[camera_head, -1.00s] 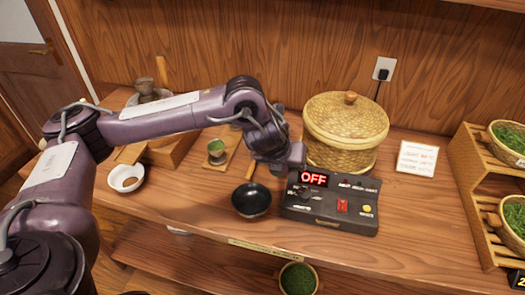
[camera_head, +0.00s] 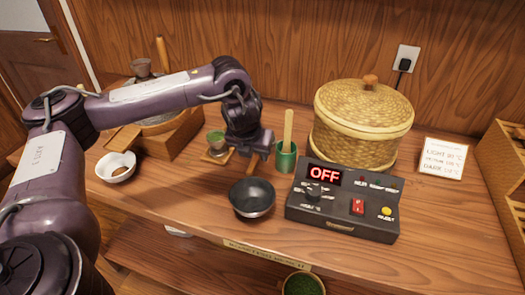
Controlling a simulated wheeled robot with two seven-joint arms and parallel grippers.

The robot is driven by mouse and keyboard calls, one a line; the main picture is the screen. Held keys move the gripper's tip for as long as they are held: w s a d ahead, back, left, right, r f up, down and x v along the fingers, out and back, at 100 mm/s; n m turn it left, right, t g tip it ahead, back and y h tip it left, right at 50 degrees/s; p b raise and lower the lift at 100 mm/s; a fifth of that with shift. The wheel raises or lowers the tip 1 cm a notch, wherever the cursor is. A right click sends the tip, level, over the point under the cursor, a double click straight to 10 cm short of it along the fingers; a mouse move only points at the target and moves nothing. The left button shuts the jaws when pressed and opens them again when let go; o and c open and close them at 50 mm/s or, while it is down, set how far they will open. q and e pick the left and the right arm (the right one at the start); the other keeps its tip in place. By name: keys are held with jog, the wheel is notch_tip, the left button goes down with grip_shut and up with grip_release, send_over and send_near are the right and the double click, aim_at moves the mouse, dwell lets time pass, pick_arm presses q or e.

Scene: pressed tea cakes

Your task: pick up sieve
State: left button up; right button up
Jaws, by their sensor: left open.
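I cannot clearly make out a sieve. A dark round bowl-like vessel (camera_head: 252,198) sits on the counter, in front of my left gripper. My left gripper (camera_head: 254,154) is open, pointing down above the counter, between a small greenish cup (camera_head: 217,143) on a wooden board and a green pot (camera_head: 286,158) holding an upright wooden stick. A short piece of brown wood shows just under the gripper and is partly hidden by it. My right gripper is not in view.
A control box (camera_head: 345,205) reading OFF stands at the right, with a lidded woven basket (camera_head: 362,125) behind it. A white bowl (camera_head: 116,167) and a wooden box (camera_head: 170,135) with a grinder are at the left. A small sign (camera_head: 443,158) stands at right.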

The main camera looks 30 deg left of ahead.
pick_arm(q)
jog(key=shift+x, duration=1.4)
grip_shut()
jog(key=shift+r, duration=0.15)
